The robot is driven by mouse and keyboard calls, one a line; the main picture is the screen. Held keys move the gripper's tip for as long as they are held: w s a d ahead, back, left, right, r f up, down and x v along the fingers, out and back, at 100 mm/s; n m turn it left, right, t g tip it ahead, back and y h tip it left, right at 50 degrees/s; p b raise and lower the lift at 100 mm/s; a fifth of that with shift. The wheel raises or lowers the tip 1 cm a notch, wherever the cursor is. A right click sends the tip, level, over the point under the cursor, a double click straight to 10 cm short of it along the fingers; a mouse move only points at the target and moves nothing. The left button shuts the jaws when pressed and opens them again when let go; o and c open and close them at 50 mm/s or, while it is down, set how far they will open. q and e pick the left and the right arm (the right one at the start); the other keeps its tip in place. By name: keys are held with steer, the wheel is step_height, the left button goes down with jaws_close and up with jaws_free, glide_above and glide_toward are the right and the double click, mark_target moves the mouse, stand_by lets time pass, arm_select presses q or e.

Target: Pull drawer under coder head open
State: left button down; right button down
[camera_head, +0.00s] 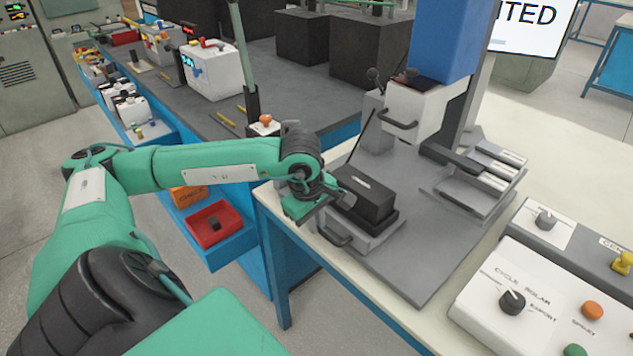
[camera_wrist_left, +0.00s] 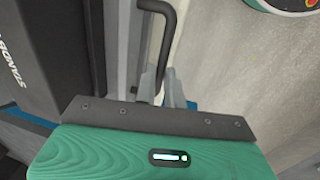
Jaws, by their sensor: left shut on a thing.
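The coder head, a white block (camera_head: 424,108) with its own dark handle, sits under a blue column (camera_head: 445,40) in the head view. Below and in front of it is a grey drawer (camera_head: 372,240) carrying a black box (camera_head: 362,199). The drawer's dark bar handle (camera_head: 336,238) is on its front; it also shows in the left wrist view (camera_wrist_left: 162,40). My left gripper (camera_head: 327,207) is at the drawer front, its fingers (camera_wrist_left: 164,88) shut on the handle. The grip is partly hidden by the gripper body. How far the drawer stands out is unclear. My right gripper is out of view.
A grey tray with pale bars (camera_head: 490,170) lies right of the drawer. A control panel (camera_head: 530,290) with knobs and buttons is at the lower right. A dark bench with a white box (camera_head: 212,70) stands behind. Floor in front of the table is free.

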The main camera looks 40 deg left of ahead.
arm_select(q)
steer(key=c, duration=1.5)
jaws_free()
steer(key=r, duration=0.4)
steer(key=s+r, duration=0.1)
steer(key=r, duration=0.4)
steer(key=s+r, duration=0.1)
steer(key=r, duration=0.3)
steer(key=shift+s+r, duration=0.25)
steer(key=shift+r, duration=0.05)
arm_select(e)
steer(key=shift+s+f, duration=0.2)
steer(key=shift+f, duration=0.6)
arm_select(q)
steer(key=shift+a, duration=0.1)
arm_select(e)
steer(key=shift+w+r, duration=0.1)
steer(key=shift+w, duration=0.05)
